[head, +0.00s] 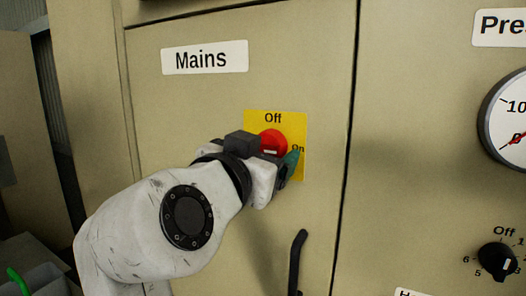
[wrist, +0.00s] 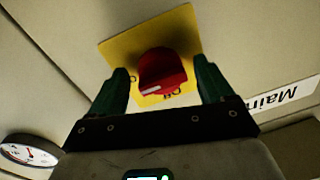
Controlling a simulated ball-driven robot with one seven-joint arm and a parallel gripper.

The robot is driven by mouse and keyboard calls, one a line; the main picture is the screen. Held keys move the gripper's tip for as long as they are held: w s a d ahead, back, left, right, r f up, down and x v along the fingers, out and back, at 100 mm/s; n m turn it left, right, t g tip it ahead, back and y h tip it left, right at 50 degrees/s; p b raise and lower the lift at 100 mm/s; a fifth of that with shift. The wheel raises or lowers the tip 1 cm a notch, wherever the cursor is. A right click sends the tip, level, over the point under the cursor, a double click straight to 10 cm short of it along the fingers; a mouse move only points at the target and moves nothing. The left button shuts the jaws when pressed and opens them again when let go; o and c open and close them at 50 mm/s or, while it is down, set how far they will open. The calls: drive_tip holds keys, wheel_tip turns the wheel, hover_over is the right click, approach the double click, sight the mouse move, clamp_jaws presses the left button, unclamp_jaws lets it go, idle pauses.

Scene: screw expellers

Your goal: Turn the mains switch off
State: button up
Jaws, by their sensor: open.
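The mains switch is a red knob (head: 273,140) on a yellow plate (head: 292,119), with "Off" at the top and "On" at the right. In the wrist view the red knob (wrist: 162,70) sits between the two green fingers of my gripper (wrist: 164,77), with a gap on each side. In the head view my gripper (head: 277,160) covers the plate's lower left and part of the knob, and only one fingertip shows clearly. The gripper is open and holds nothing. A white mark shows on the knob, but I cannot tell for sure which label it points at.
A "Mains" label (head: 205,57) is on the beige cabinet door above left of the switch. A dark door handle (head: 297,262) stands out below the switch. A pressure gauge (head: 508,120) and a black rotary knob (head: 497,262) are on the panel at right.

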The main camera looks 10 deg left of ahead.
drive_tip(key=shift+c, duration=0.5)
drive_tip(key=c, duration=1.3)
drive_tip(key=shift+c, duration=0.2)
